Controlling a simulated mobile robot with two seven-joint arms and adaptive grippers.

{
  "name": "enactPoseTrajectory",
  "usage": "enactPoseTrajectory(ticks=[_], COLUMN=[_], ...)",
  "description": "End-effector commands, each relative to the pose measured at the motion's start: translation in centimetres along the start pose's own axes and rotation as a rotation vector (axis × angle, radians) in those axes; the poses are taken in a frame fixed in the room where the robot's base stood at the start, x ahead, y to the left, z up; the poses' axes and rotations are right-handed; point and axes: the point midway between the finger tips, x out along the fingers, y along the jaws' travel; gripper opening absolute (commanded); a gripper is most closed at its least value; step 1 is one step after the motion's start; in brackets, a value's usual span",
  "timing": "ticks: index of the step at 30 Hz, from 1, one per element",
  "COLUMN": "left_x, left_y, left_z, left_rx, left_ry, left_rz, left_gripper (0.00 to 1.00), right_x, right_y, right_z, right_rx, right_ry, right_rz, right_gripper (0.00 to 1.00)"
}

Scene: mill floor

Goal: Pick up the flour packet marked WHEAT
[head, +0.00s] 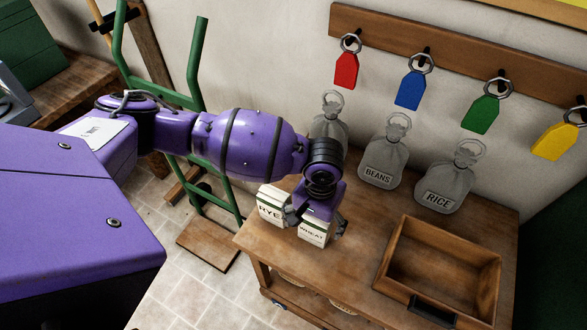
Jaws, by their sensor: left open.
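The WHEAT flour packet (312,232) is a small white box with a dark green stripe, standing on the wooden table near its left front corner. My left gripper (316,217) comes down over it from above, with its dark fingers at either side of the packet. The fingers are open; whether they touch the packet cannot be told. The gripper's purple body hides the packet's top and back. The RYE packet (271,207) stands close on the left, right beside the left finger. My right gripper is not in view.
A wooden open tray (384,284) lies at the table's right. Grey sacks marked BEANS (378,155) and RICE (440,180) stand at the back, with another partly hidden. Coloured tags hang on a wall rack (460,60). A green hand truck (197,110) stands left of the table (352,265).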

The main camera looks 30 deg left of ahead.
Motion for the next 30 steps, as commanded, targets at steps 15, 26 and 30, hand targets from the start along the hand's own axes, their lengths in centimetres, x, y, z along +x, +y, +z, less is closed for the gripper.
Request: enactPoseTrajectory(ticks=[15,26,30], left_x=[2.3,2.3,2.2], left_y=[0.2,0.2,0.2], left_z=[-0.3,-0.2,-0.3], left_rx=[0.002,0.002,0.002], left_ry=[0.006,0.006,0.007], left_rz=[0.001,0.001,0.002], left_gripper=[0.69,0.21,0.21], right_x=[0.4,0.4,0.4], right_y=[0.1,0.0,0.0], right_z=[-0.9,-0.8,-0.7], right_rx=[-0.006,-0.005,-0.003], right_ry=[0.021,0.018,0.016], right_rz=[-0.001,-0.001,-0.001], right_gripper=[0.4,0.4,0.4])
